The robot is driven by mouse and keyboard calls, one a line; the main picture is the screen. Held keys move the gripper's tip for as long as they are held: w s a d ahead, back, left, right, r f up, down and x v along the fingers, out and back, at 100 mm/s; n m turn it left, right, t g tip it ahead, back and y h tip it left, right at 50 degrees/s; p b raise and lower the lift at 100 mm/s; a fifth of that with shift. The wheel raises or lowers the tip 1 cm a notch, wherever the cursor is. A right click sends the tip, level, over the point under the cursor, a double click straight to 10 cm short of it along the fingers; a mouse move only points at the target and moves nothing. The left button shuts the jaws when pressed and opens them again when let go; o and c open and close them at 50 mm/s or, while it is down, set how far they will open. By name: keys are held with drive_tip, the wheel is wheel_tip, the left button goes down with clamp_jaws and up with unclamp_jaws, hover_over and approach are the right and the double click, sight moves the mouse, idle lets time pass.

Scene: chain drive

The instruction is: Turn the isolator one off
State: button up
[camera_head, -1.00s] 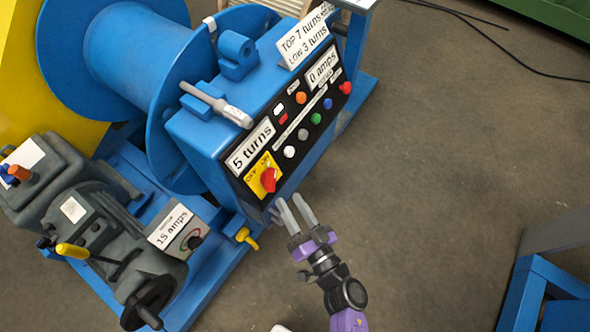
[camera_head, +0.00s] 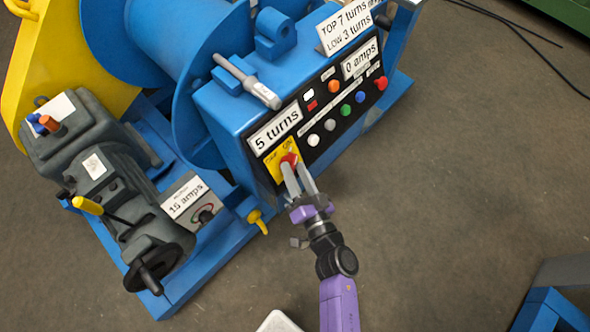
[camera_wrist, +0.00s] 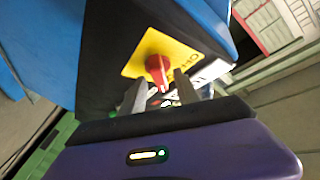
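The isolator is a red rotary knob (camera_head: 288,160) on a yellow plate (camera_head: 276,166) marked OFF and ON, at the lower left end of the black control panel. In the wrist view the red knob (camera_wrist: 157,70) stands on the yellow plate (camera_wrist: 180,47), just ahead of the fingers. My gripper (camera_head: 299,180) is at the panel with its two grey fingers apart and the knob between or just beyond their tips. In the wrist view the gripper (camera_wrist: 158,93) is open. I cannot tell whether the fingers touch the knob. The fingers hide part of the plate.
The panel carries several coloured buttons (camera_head: 345,110) and labels, including "5 turns" (camera_head: 275,129). A grey motor (camera_head: 110,170) with a handwheel and a yellow-handled lever stands to the left. A yellow handle (camera_head: 258,220) juts out below the panel.

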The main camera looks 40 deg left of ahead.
drive_tip(key=shift+w+a, duration=0.15)
drive_tip(key=shift+a, duration=0.1)
clamp_jaws()
